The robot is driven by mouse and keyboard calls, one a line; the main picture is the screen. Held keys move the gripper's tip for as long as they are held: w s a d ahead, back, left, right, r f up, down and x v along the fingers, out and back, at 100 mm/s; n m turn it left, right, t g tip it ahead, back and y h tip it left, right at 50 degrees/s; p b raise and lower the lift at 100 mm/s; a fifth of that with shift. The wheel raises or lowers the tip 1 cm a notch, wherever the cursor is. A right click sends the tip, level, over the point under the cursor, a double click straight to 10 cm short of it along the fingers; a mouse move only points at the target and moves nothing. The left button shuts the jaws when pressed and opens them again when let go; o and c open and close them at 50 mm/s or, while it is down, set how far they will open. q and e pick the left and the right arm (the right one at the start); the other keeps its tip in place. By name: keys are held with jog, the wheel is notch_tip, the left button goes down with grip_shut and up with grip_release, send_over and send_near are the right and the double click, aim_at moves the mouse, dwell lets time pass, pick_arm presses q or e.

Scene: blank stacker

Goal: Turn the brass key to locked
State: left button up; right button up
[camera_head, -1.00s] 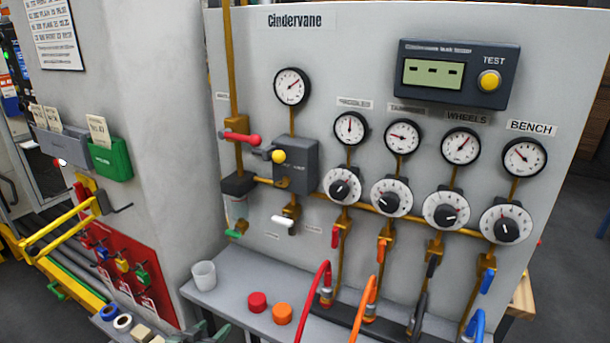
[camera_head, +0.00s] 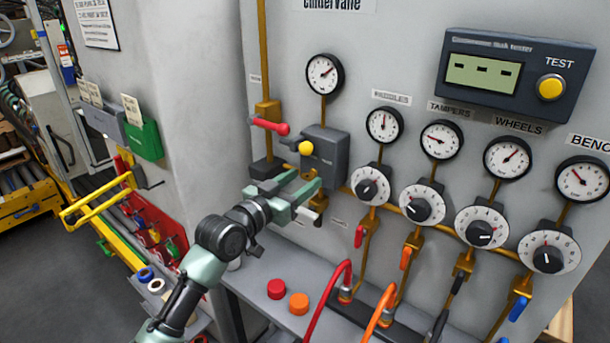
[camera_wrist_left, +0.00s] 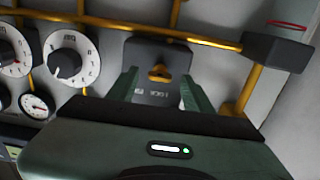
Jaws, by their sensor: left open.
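In the left wrist view the brass key (camera_wrist_left: 158,74) shows small on the front of a dark grey lock box (camera_wrist_left: 160,53), with partly legible lettering beside it. My left gripper (camera_wrist_left: 158,82) is open, with one green finger on each side of the key and a visible gap to it. In the head view the left gripper (camera_head: 306,181) reaches up to the lower part of the grey box (camera_head: 325,147). The key cannot be made out there. Whether the fingers touch the box is unclear.
A red-handled lever (camera_head: 271,126) and a yellow knob (camera_head: 306,148) sit close above the gripper. Dials such as the nearest one (camera_head: 370,186) stand to the right. Red (camera_head: 277,289) and orange (camera_head: 299,304) caps lie on the grey ledge below.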

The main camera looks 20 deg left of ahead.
pick_arm(q)
jog(key=shift+w+d, duration=0.25)
jog(key=shift+w, duration=0.4)
pick_arm(e)
jog(key=shift+d+r, duration=0.15)
jog(key=shift+d, duration=0.25)
pick_arm(q)
grip_shut()
pick_arm(e)
jog(key=shift+w, duration=0.15)
